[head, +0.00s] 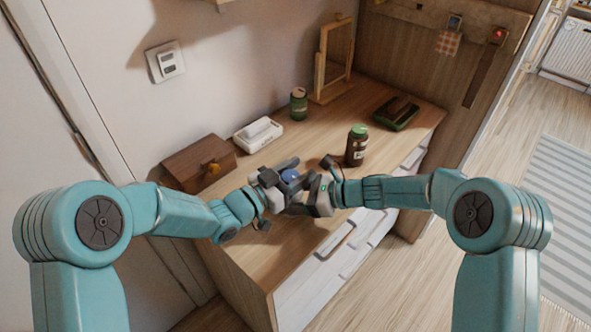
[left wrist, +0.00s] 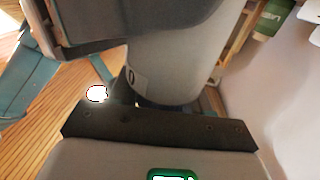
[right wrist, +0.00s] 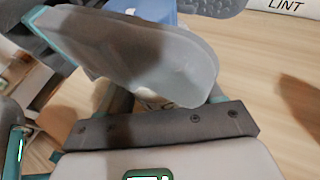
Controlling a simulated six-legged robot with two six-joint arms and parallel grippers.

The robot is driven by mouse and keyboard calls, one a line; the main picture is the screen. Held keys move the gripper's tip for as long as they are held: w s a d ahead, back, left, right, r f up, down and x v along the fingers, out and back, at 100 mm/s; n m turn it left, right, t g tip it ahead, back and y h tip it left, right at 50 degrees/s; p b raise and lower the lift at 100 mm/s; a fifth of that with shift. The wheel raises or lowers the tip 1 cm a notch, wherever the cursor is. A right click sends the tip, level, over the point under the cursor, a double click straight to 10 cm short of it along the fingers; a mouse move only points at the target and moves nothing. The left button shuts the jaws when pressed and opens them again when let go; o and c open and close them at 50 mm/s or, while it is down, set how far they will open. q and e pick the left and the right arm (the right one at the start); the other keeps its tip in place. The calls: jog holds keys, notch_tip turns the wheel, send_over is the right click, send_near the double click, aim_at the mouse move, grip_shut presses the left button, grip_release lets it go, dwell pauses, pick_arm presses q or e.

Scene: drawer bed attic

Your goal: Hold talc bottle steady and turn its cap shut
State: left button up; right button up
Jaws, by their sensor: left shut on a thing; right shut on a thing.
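The talc bottle's blue cap (head: 290,176) shows from above between my two grippers, over the front of the wooden top. A blue part of it also shows at the top edge of the right wrist view (right wrist: 152,9). My left gripper (head: 279,184) is shut on the bottle, whose body is mostly hidden by the fingers in the head view. My right gripper (head: 306,188) comes in from the right and is shut at the cap. Grey fingers fill much of both wrist views, so the exact contact is hidden. I cannot tell how tight the cap sits.
On the wooden top (head: 319,137) stand a brown box (head: 199,162), a white box (head: 258,134), a green tin (head: 298,104), a framed mirror (head: 334,62), a brown jar with green lid (head: 356,147) and a green tray (head: 381,120). White drawer fronts (head: 330,268) lie below the front edge.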

pick_arm(q)
jog(key=m+g+h, duration=0.1)
jog(key=m+g, duration=0.1)
jog(key=m+g+h, duration=0.1)
jog(key=m+g, duration=0.1)
jog(key=g, duration=0.1)
jog(key=m+g+h, duration=0.1)
jog(key=g, duration=0.1)
jog(key=shift+s+d+m+g+h, duration=0.25)
jog(key=shift+s+m+g+h, duration=0.1)
jog(key=shift+m+g+h, duration=0.05)
jog(key=m+g, duration=0.1)
jog(key=g, duration=0.1)
jog(key=m+g, duration=0.2)
jog(key=g, duration=0.1)
jog(key=shift+s, duration=0.35)
pick_arm(e)
jog(key=shift+f, duration=0.1)
pick_arm(q)
jog(key=shift+s+r+m+g, duration=0.1)
jog(key=shift+s+m+g, duration=0.05)
jog(key=shift+m+g, duration=0.6)
jog(key=shift+s+m+g, duration=0.1)
jog(key=shift+m+g, duration=0.35)
jog(key=shift+g, duration=0.5)
jog(key=shift+s+g, duration=0.1)
jog(key=shift+g, duration=0.2)
jog(key=o, duration=1)
jog(key=v, duration=0.7)
jog(key=shift+a, duration=0.25)
